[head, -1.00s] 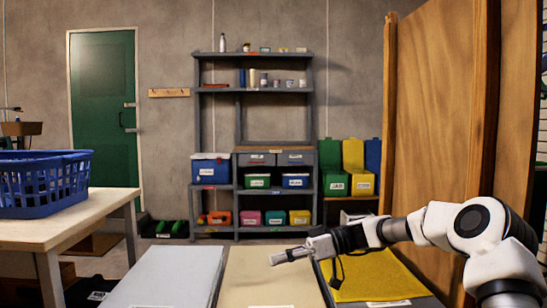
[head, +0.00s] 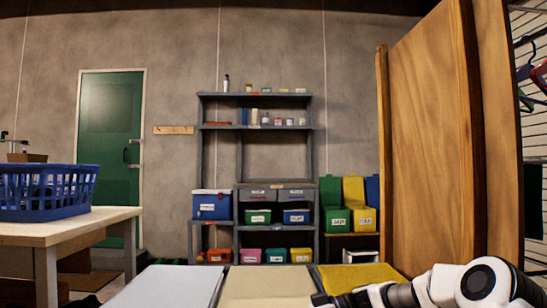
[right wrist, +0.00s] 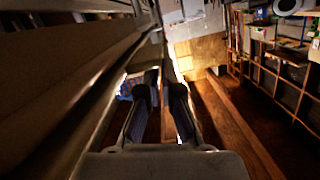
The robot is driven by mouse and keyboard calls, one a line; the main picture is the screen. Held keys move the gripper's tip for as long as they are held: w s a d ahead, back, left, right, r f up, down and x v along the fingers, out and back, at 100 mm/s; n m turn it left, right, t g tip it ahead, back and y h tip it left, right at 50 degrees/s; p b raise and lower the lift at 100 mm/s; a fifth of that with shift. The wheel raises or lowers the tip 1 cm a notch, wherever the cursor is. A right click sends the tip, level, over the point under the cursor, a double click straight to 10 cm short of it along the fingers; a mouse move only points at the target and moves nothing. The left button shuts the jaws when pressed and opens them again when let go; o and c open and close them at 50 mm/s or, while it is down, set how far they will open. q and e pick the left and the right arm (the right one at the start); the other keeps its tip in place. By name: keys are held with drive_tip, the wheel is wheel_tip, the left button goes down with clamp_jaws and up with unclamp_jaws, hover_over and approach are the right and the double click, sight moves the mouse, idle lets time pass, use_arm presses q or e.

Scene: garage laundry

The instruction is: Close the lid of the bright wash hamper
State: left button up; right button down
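Three flat panels lie side by side along the bottom of the head view: a white one (head: 170,286), a beige one (head: 265,284) and a yellow one (head: 360,276). They look like hamper lids. Their near parts are cut off, no labels are readable now, and I cannot tell which is the bright wash lid or how far any stands open. My right gripper (head: 318,300) is at the bottom edge, by the near part of the beige and yellow panels, mostly cut off. In the right wrist view its two fingers (right wrist: 160,100) are apart with nothing clear between them. My left gripper is out of view.
A tall wooden panel (head: 430,140) stands close on the right, beside my right arm. A table (head: 75,228) with a blue basket (head: 45,200) is on the left. A grey shelf (head: 255,95) with bins and a green door (head: 108,150) are behind.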

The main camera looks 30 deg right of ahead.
drive_tip(key=shift+s+a+f, duration=0.1)
drive_tip(key=shift+s+f, duration=0.05)
drive_tip(key=shift+f, duration=0.5)
drive_tip(key=r+p, duration=0.1)
drive_tip(key=r, duration=0.1)
drive_tip(key=r+p, duration=0.1)
drive_tip(key=r, duration=0.1)
drive_tip(key=d+r+p, duration=0.1)
drive_tip(key=r, duration=0.1)
drive_tip(key=shift+s, duration=0.1)
drive_tip(key=p+v, duration=0.3)
drive_tip(key=v, duration=0.6)
drive_tip(key=shift+s+f, duration=0.2)
drive_tip(key=shift+f, duration=0.05)
drive_tip(key=shift+a, duration=0.1)
